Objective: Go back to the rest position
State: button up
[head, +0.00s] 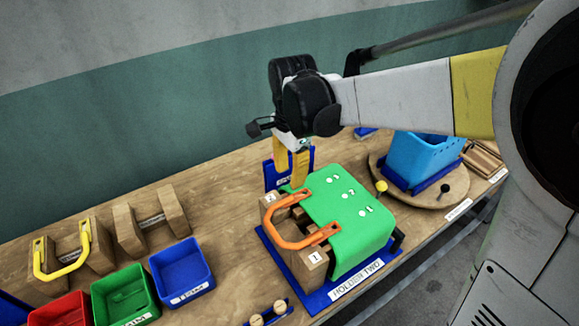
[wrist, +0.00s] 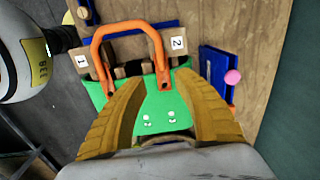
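My gripper (head: 291,172) hangs over the back left part of the green block (head: 350,215), with its yellow fingers pointing down. In the wrist view the two fingers (wrist: 158,84) stand apart with nothing between them, so it is open and empty. The orange handle (head: 277,236) curves over wooden blocks marked 1 and 2 at the green block's left side. In the wrist view the handle (wrist: 104,44) lies beyond the fingertips, apart from them. Whether a finger touches the green block cannot be told.
The blue base marked HOLDER TWO (head: 318,299) is under the green block. Red (head: 62,311), green (head: 125,296) and blue (head: 183,272) bins and a yellow handle (head: 83,235) are at left. A light-blue container (head: 420,160) stands at right. The wall is behind the table.

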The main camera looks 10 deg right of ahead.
jog(key=s+d+f+n+t+b, duration=0.1)
jog(key=s+d+n+t+b, duration=0.1)
jog(key=s+d+n+b, duration=0.1)
jog(key=s+d+f+n+t+b, duration=0.2)
jog(key=s+d+n+b, duration=0.1)
jog(key=s+n, duration=0.2)
jog(key=s+d+f+n+t+b, duration=0.1)
jog(key=s+d+n+t+b, duration=0.1)
jog(key=s, duration=0.4)
jog(key=shift+s+d+f+n+b, duration=0.1)
jog(key=shift+d+f+n+b, duration=0.1)
jog(key=shift+d+n+b, duration=0.85)
jog(key=shift+s+f+n+t, duration=0.25)
jog(key=shift+n+t, duration=0.15)
jog(key=shift+n, duration=0.15)
